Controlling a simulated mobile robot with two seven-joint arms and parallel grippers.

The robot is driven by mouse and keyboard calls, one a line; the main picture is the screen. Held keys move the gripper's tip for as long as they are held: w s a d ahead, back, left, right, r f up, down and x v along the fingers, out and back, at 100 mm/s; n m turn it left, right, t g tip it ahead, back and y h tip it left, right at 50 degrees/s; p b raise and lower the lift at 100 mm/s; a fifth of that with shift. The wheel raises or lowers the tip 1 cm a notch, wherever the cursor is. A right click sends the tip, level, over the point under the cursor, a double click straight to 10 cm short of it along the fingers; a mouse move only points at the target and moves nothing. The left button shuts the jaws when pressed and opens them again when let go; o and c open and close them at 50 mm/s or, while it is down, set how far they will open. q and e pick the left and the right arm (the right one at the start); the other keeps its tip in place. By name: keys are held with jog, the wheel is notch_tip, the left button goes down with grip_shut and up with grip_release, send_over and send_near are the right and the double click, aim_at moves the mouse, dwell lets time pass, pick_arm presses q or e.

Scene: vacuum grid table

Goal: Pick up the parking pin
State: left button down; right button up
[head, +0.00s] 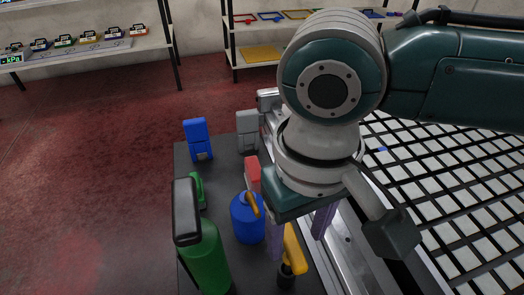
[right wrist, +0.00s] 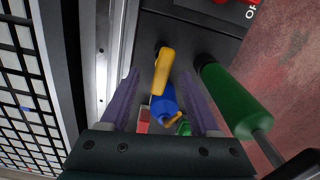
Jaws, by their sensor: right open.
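The yellow-handled piece that I take to be the parking pin (head: 293,252) stands at the front of the dark side shelf, with a black base (head: 286,277) below it. In the right wrist view the yellow pin (right wrist: 164,72) shows between the purple fingers. My right gripper (head: 298,248) is open and points down, with a finger on either side of the yellow handle. In the right wrist view the right gripper (right wrist: 160,74) holds nothing; I cannot tell whether a finger touches the handle. My left gripper is not in view.
A blue bottle (head: 247,222) and a green cylinder (head: 205,255) stand close on the left. A red block (head: 252,172), small green item (head: 197,190), blue item (head: 198,138) and grey item (head: 247,130) stand behind. The grid table (head: 450,165) lies right, beyond a metal rail (head: 350,240).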

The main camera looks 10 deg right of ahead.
aim_at(293, 245)
notch_tip(293, 245, down, 6)
jog(key=shift+a+r+b, duration=0.15)
jog(key=shift+b, duration=0.65)
jog(key=c, duration=0.9)
grip_shut()
